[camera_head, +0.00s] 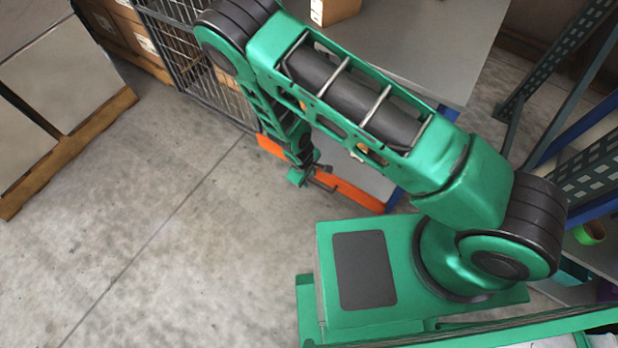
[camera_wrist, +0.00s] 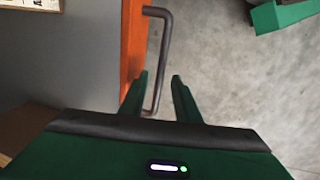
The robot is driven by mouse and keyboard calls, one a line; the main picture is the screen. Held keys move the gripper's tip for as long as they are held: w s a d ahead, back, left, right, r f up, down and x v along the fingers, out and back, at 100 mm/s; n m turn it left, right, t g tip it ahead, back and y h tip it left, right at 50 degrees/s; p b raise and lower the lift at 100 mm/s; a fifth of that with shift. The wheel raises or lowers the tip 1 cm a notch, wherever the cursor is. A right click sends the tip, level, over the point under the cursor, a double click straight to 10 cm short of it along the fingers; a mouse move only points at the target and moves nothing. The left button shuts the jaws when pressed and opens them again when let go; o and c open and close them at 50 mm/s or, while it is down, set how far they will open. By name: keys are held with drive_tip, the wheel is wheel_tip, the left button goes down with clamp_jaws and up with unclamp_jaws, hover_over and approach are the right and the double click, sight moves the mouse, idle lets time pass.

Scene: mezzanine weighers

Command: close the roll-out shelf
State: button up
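The roll-out shelf shows in the head view as an orange front (camera_head: 352,191) with a grey deck behind it, low under a grey table and partly hidden by my arm. In the wrist view its orange front (camera_wrist: 131,45) runs up the picture, with a dark bar handle (camera_wrist: 167,35) standing out to the right. My gripper (camera_head: 307,176) is at the orange front. In the wrist view its two green fingers (camera_wrist: 160,76) are apart, and the handle's lower part appears between them. The right finger shows a gap to the bar; contact at the left finger is unclear.
A grey table (camera_head: 430,45) with a cardboard box (camera_head: 333,10) stands above the shelf. A wire cage (camera_head: 190,50) is beside it at the left. Large boxes on a pallet (camera_head: 70,145) stand far left. Blue racking (camera_head: 590,125) is at right. Concrete floor (camera_head: 170,230) in front is clear.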

drive_tip(key=shift+w+d+f, duration=0.1)
drive_tip(key=shift+w+f, duration=0.05)
drive_tip(key=shift+f, duration=0.45)
clamp_jaws()
drive_tip(key=shift+d, duration=0.15)
